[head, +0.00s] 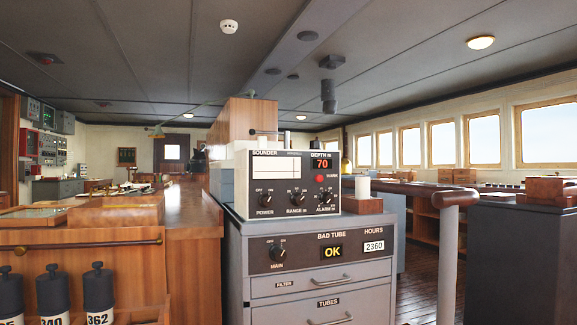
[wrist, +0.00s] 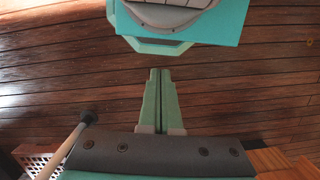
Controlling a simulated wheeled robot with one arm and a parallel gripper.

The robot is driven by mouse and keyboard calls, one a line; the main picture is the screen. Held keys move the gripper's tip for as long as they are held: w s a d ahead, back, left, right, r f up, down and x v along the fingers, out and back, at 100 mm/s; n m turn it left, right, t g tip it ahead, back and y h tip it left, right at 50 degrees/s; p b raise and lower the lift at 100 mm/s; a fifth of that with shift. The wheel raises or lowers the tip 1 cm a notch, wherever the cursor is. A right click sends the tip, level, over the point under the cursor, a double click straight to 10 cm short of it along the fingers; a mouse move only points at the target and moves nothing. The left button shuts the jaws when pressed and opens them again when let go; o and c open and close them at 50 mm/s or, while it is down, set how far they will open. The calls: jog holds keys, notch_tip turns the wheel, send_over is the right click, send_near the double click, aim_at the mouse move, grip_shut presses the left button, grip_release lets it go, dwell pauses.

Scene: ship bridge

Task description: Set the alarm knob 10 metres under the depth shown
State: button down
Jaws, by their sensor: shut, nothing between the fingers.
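The sounder (head: 240,200) is a box with a dark front panel, standing on a grey cabinet. Its depth display (head: 323,164) shows a red 70. The alarm knob (head: 326,197) is a small black knob at the panel's lower right, below a red lamp (head: 320,178). Its pointer and scale are too small to read. The range knob (head: 297,198) and power knob (head: 265,199) are to its left. My gripper (wrist: 160,74) shows in the wrist view, its two pale green fingers together and empty above the wooden floor. It is not in the head view, and no knob shows in the wrist view.
The grey cabinet (head: 237,285) carries a main switch (head: 278,252), an "OK" display (head: 332,251) and drawers with handles. A grey post with a wooden top (head: 453,240) stands at its right. A wooden counter (head: 190,225) with a rail adjoins on the left. Plank floor shows at right.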

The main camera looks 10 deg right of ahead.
aim_at(330, 199)
jog(key=c, duration=1.5)
grip_release()
